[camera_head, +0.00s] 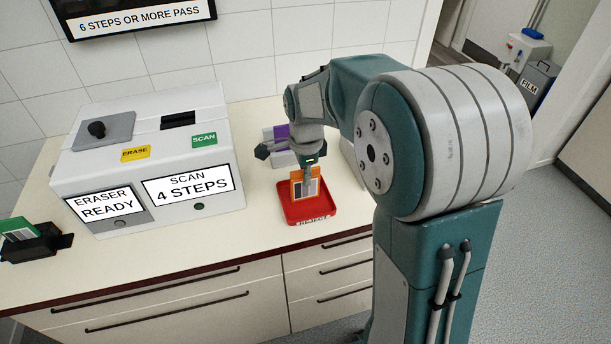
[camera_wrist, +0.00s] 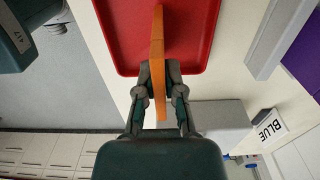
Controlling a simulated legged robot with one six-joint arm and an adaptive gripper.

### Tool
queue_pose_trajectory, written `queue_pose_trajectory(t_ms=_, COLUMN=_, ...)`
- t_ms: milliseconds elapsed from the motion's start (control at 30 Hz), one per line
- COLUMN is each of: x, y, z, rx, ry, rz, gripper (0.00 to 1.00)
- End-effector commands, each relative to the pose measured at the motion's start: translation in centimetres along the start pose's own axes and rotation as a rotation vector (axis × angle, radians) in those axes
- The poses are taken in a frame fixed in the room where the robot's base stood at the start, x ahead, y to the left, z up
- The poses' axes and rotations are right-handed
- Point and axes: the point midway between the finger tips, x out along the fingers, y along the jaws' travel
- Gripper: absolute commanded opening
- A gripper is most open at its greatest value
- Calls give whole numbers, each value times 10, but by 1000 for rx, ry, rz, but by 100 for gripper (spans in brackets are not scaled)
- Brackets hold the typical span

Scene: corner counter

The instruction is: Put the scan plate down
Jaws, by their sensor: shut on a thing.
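The scan plate (camera_head: 299,189) has an orange frame and stands upright over the red tray marked REJECT (camera_head: 327,206). In the wrist view the plate (camera_wrist: 157,40) shows edge-on as a thin orange strip, with the red tray (camera_wrist: 120,35) behind it. My gripper (camera_wrist: 158,88) is shut on the plate, one finger on each side. In the head view my gripper (camera_head: 308,182) is over the tray and partly covers the plate. I cannot tell whether the plate's lower edge touches the tray floor.
A white machine (camera_head: 150,160) with ERASER READY and SCAN 4 STEPS screens stands left of the tray. A purple-marked grey holder (camera_head: 280,134) is behind my gripper. A green plate (camera_head: 18,230) sits in a black holder at the far left. Counter between machine and tray is clear.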

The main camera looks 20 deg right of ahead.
Motion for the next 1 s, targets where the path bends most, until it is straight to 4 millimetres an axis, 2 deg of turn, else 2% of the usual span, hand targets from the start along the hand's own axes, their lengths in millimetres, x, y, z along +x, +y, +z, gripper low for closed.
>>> queue_pose_trajectory(t_ms=367, x=7, y=0, z=0, rx=0, ry=0, rz=-1, gripper=0)
queue_pose_trajectory(t_ms=400, x=7, y=0, z=0, rx=0, ry=0, rz=-1, gripper=20)
queue_pose_trajectory(t_ms=467, x=7, y=0, z=0, rx=0, ry=0, rz=-1, gripper=46)
queue_pose_trajectory(t_ms=833, x=6, y=0, z=0, rx=0, ry=0, rz=-2, gripper=46)
queue_pose_trajectory(t_ms=1000, x=-12, y=0, z=0, rx=0, ry=0, rz=-6, gripper=46)
